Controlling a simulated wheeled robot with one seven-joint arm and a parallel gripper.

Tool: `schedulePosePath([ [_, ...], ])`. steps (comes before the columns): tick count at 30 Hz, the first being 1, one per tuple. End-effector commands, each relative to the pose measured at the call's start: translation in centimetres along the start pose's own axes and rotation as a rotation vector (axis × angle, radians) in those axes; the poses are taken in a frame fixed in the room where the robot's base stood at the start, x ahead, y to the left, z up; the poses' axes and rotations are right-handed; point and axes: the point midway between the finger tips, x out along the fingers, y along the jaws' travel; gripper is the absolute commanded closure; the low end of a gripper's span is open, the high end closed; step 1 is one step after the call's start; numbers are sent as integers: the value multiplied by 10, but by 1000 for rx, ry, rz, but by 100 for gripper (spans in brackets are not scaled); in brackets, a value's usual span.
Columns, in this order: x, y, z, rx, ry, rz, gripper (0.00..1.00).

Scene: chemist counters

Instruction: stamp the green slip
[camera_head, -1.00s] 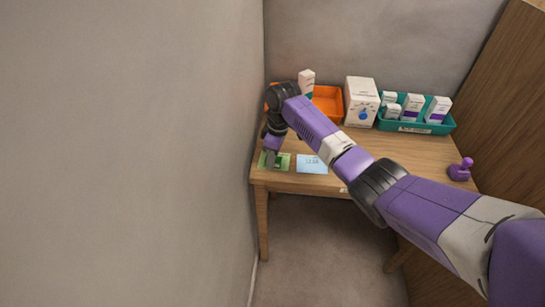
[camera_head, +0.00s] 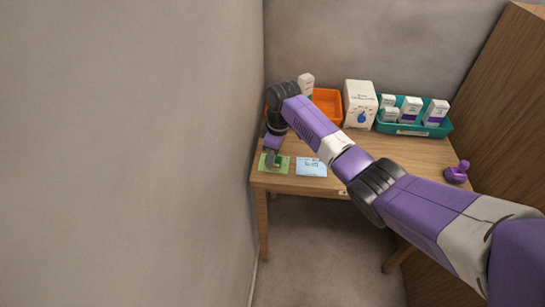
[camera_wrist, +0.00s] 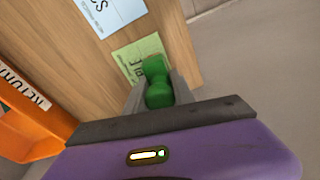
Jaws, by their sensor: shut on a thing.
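My gripper (camera_wrist: 155,92) is shut on a green stamp (camera_wrist: 159,94), held between its two fingers in the wrist view. The green slip (camera_wrist: 126,55) lies on the table just beyond the stamp, partly hidden by it. In the head view my gripper (camera_head: 270,158) is low over the left part of the green slip (camera_head: 283,167), near the table's front left corner. I cannot tell whether the stamp touches the paper.
A blue slip (camera_head: 311,167) lies right of the green one. An orange tray (camera_head: 328,104), a white box (camera_head: 359,104) and a teal tray (camera_head: 408,130) with small boxes stand behind. A purple stamp (camera_head: 456,174) is at the right. The wall is close on the left.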

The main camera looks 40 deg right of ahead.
Motion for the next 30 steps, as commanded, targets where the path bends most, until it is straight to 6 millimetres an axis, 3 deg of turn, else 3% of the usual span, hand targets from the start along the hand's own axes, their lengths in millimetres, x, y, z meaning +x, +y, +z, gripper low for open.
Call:
schedulePosePath([
  [18, -48, 0, -6, 0, 1, 1, 96],
  [30, -49, 0, -6, 0, 1, 2, 96],
])
